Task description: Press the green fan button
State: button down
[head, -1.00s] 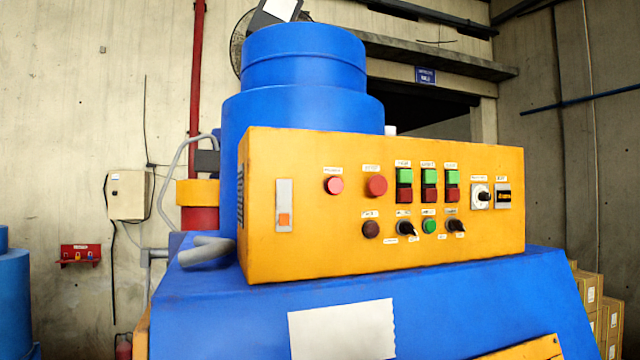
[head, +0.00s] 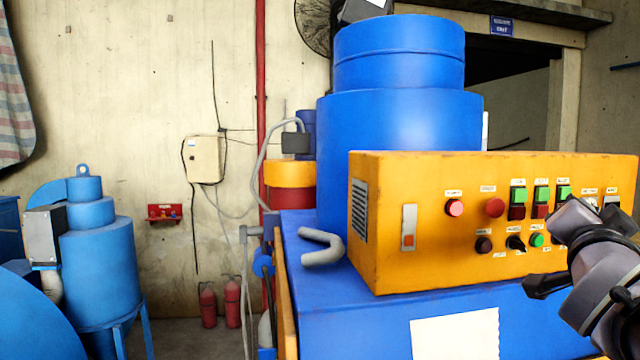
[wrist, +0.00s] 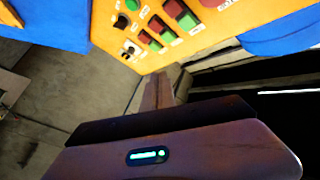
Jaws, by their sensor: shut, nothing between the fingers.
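The yellow control panel (head: 400,260) sits on a blue machine at the right of the head view. A small round green button (head: 536,240) is in its lower row, beside a black knob (head: 515,242). Green-over-red switch pairs (head: 518,203) stand above it. The labels are too small to read, so I cannot tell which green control is the fan's. My gripper (head: 530,287) is shut and empty, in front of the panel's lower right, and appears apart from it. My arm hides part of the panel's right side. The wrist view shows the round green button (wrist: 132,4) at its top edge.
The blue machine's sloping top (head: 370,320) spreads below the panel, with a white sheet (head: 455,335) on its front. A bent grey pipe (head: 322,247) sticks out left of the panel. Blue tanks (head: 98,265) stand at far left. Floor between shows free room.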

aim_at(520, 195)
jog(key=w+p, duration=0.5)
jog(key=w, duration=0.3)
jog(key=shift+w+a, duration=0.4)
jog(key=shift+w, duration=0.15)
dwell(1.6)
jog(key=shift+w, duration=0.3)
jog(key=shift+w+a, duration=0.1)
jog(key=shift+w, duration=0.35)
dwell(0.6)
jog(key=shift+s, duration=0.1)
jog(key=shift+s+b, duration=0.75)
jog(key=shift+s, duration=0.05)
